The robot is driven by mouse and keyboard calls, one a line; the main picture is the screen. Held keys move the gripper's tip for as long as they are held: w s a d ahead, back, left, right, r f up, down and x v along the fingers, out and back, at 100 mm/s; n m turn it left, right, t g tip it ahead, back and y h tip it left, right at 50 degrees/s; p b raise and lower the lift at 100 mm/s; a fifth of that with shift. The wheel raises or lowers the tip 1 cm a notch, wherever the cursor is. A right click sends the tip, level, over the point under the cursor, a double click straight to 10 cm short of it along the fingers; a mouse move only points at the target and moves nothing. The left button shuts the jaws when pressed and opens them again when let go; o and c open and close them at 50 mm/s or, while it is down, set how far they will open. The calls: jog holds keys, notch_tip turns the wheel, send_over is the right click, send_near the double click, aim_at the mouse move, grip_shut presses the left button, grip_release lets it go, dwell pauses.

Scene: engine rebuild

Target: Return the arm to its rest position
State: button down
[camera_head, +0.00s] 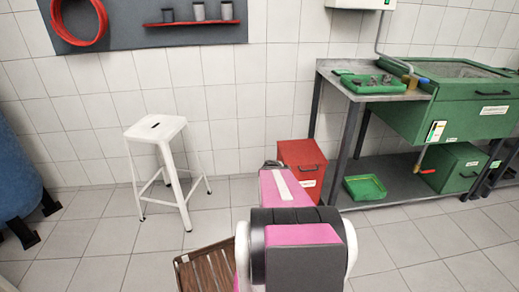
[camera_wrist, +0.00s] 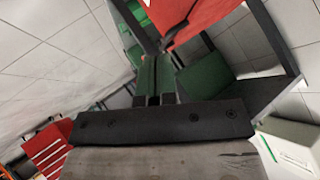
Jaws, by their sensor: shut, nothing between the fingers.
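My arm (camera_head: 300,240), pink, black and white, rises at the bottom middle of the head view and extends forward over the floor. Its far end is mostly hidden behind its own links. In the wrist view my gripper (camera_wrist: 155,64) shows beyond a dark bar with screws. Its two narrow fingers are together, with nothing between them. It is in the air, clear of the bench and stool.
A white stool (camera_head: 155,132) stands at left. A red bin (camera_head: 302,165) is beside the metal bench (camera_head: 385,95), which bears a green tray (camera_head: 350,83). A brown slatted thing (camera_head: 205,268) lies near my arm. Floor is open at left.

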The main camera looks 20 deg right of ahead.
jog(key=a+r+n+g+y, duration=0.1)
jog(key=a+n+y, duration=0.2)
jog(key=a+n, duration=0.3)
jog(key=s+a+r+n+g+y, duration=0.1)
jog(key=a+n, duration=0.6)
jog(key=a, duration=1)
jog(key=s+a+r+n+g+y, duration=0.1)
jog(key=a+n+y, duration=0.4)
jog(key=a, duration=0.6)
jog(key=shift+s+a+r+n+g, duration=0.15)
jog(key=shift+a+r+n+g, duration=0.2)
jog(key=shift+r+n+g, duration=0.5)
jog(key=shift+d+n, duration=0.1)
jog(key=shift+n, duration=0.15)
